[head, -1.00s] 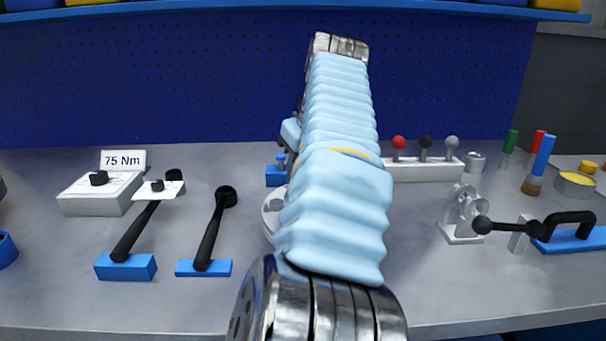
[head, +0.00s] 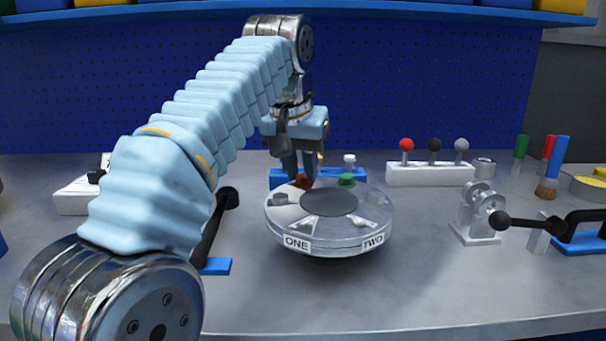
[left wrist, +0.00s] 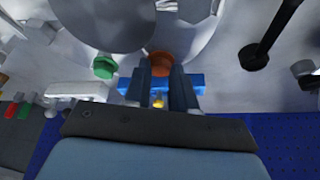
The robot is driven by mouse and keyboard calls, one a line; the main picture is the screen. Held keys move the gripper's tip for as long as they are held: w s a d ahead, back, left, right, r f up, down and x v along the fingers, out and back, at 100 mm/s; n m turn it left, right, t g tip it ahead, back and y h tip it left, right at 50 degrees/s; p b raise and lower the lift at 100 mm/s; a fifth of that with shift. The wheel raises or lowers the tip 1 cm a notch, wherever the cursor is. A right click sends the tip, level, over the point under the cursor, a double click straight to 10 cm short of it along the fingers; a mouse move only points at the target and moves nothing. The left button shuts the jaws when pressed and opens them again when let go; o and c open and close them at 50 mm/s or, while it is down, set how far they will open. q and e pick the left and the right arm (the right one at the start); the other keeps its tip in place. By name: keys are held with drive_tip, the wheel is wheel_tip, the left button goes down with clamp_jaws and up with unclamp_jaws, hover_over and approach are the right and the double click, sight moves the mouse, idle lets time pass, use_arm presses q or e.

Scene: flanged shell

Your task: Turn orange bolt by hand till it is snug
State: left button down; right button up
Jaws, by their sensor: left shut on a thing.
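The round grey flanged shell (head: 330,238) stands on the bench in the head view, with labels ONE and TWO on its front side. The orange bolt (head: 303,181) is at the shell's back left rim; it also shows in the left wrist view (left wrist: 161,60). My left gripper (head: 302,174) points down at it from above, shut on the bolt's head, with one finger on each side in the left wrist view (left wrist: 161,72). The fingers partly hide the bolt. A green bolt (head: 346,180) is at the back rim, right of the orange one. My right gripper is not in view.
A blue rack (head: 283,180) stands close behind the shell, holding a white-headed piece (head: 349,160). A white block with red, black and grey knobs (head: 430,174) is behind right. A metal fixture (head: 478,215) stands at right. The front of the bench is clear.

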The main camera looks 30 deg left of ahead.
use_arm(q)
drive_tip(key=shift+a+r+m+h, duration=0.15)
drive_tip(key=shift+m+h, duration=0.15)
drive_tip(key=shift+m, duration=0.6)
drive_tip(key=c, duration=0.9)
unclamp_jaws()
drive_tip(key=p+v, duration=0.5)
drive_tip(key=v, duration=0.8)
drive_tip(key=shift+s+r+p, duration=0.25)
drive_tip(key=shift+p, duration=0.05)
